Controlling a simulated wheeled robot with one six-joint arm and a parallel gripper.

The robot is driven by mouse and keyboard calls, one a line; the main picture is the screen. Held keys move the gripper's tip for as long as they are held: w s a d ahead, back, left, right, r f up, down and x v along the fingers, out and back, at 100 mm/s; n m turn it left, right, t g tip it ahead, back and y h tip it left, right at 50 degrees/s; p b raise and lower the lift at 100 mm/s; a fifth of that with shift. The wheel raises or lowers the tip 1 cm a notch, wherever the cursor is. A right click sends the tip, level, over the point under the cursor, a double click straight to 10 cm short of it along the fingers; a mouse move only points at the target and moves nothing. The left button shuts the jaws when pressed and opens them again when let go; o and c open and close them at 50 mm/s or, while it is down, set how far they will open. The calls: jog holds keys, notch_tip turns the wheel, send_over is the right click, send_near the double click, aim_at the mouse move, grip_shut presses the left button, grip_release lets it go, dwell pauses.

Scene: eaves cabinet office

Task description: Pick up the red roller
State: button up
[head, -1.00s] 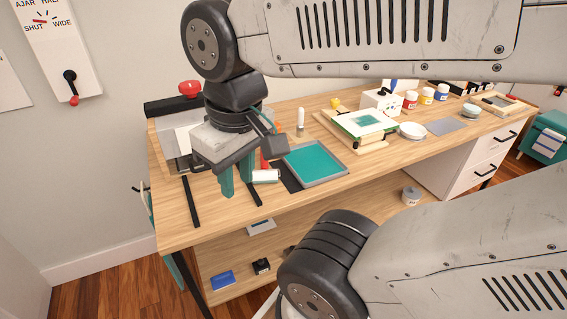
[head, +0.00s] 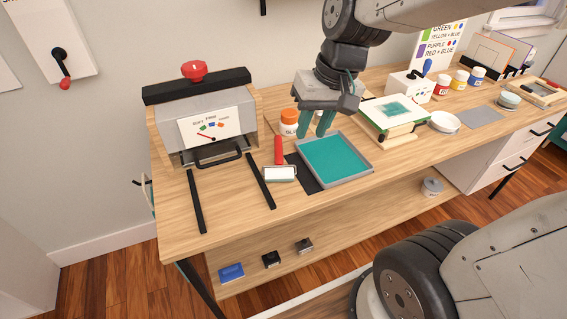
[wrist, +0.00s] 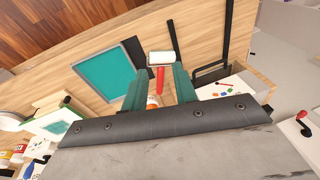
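The red roller (head: 279,160) lies on the wooden workbench, left of the teal tray, with its white roller head towards the front edge and its red handle pointing back. In the wrist view the red roller (wrist: 160,78) shows between the finger lines, head beyond the tips. My gripper (head: 314,133) has teal fingers spread apart, with nothing held. In the head view it hangs above the bench, to the right of and behind the roller, near the glue bottle (head: 289,122). In the wrist view my gripper (wrist: 162,70) is open.
The teal tray (head: 371,171) sits right of the roller on a dark mat. A press-like box (head: 213,110) with a red knob and two black rails stands left. A screen-print frame (head: 395,113) and paint jars (head: 460,79) are further right. The bench front by the rails is clear.

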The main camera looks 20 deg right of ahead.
jog(key=w+f+m, duration=0.2)
jog(key=w+f, duration=0.6)
jog(key=w, duration=0.2)
jog(key=m+t, duration=0.1)
send_near(280, 154)
jog(key=f, duration=0.1)
jog(key=shift+y, duration=0.3)
jog(key=x, duration=0.8)
jog(key=shift+w+d+f, duration=0.1)
jog(key=shift+w+f, duration=0.05)
jog(key=shift+f, duration=0.15)
grip_shut()
